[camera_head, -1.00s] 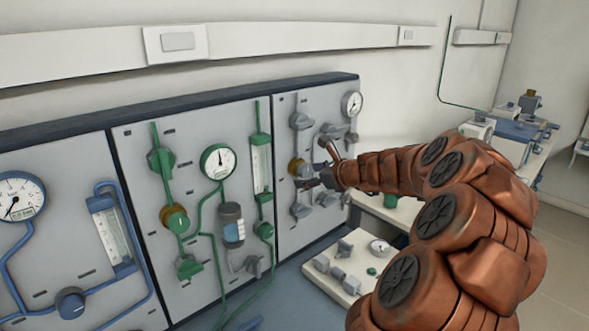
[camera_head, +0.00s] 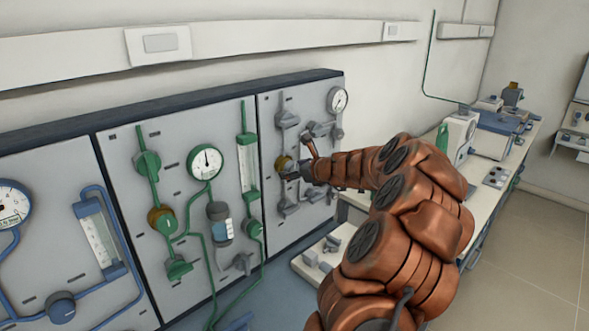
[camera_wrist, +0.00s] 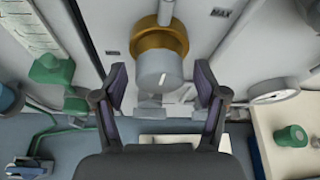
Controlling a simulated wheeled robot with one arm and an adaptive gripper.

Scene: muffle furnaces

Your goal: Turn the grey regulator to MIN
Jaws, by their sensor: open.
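The grey regulator (camera_wrist: 160,70) is a pale grey knob with a brass collar (camera_wrist: 160,40) on the grey-piped panel. In the wrist view my gripper (camera_wrist: 161,88) is open, with one finger on each side of the knob and gaps between. I cannot tell how deep the knob is between the fingers. No "MIN" label is readable.
Grey valves and pipes (camera_head: 288,118) and a round gauge (camera_head: 338,99) share this panel. The green-piped panel (camera_head: 190,240) stands to its left. A white board with grey fittings (camera_head: 312,264) lies below, and a bench (camera_head: 480,195) stands to the right.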

